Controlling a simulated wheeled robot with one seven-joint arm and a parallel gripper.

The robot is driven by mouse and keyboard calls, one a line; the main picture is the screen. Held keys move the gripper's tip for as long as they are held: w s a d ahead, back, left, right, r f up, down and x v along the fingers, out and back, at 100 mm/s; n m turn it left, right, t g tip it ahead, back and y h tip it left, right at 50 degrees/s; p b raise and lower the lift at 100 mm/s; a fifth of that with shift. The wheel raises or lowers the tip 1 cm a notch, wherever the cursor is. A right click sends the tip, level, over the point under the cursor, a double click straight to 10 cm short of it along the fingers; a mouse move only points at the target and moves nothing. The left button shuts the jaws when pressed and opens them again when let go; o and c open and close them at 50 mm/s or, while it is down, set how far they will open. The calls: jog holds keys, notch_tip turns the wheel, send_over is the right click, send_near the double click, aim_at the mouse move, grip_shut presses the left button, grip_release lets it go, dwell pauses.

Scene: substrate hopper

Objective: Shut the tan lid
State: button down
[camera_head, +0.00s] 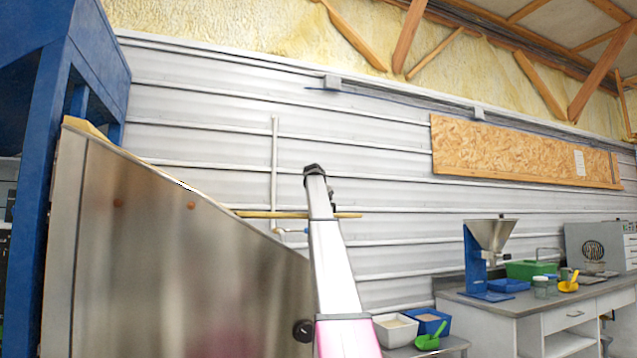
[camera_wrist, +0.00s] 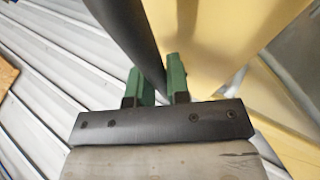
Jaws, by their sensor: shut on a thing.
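The tan lid (camera_wrist: 210,45) fills the upper middle and right of the wrist view as a smooth pale yellow panel. A dark grey bar (camera_wrist: 125,30) runs down beside it and ends between the green fingers of my gripper (camera_wrist: 159,80). My gripper is shut on this bar, which looks like the lid's handle; the contact itself is partly hidden. In the head view a thin tan strip (camera_head: 270,214), probably the lid seen edge-on, shows on both sides of my arm. My gripper's fingers are hidden in that view.
A large metal hopper (camera_head: 150,250) with a sloping top edge stands at the left, beside a blue frame (camera_head: 50,130). A bench (camera_head: 480,310) at the right holds a small funnel (camera_head: 490,235) and tubs. A ribbed metal wall (camera_head: 390,150) stands behind.

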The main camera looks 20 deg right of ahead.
jog(key=a+f+y, duration=0.1)
jog(key=f, duration=0.6)
jog(key=a+f+y, duration=0.1)
jog(key=f+y, duration=0.1)
jog(key=f, duration=0.5)
jog(key=f+m+y, duration=0.1)
jog(key=f, duration=0.6)
jog(key=shift+a+f, duration=0.35)
jog(key=shift+a, duration=0.05)
jog(key=shift+a+f, duration=0.25)
jog(key=shift+f, duration=0.35)
jog(key=shift+s+a+f+y, duration=0.1)
jog(key=shift+y, duration=0.2)
jog(key=c, duration=1.2)
grip_release()
jog(key=shift+f, duration=0.1)
jog(key=shift+o, duration=0.5)
jog(key=shift+r, duration=0.25)
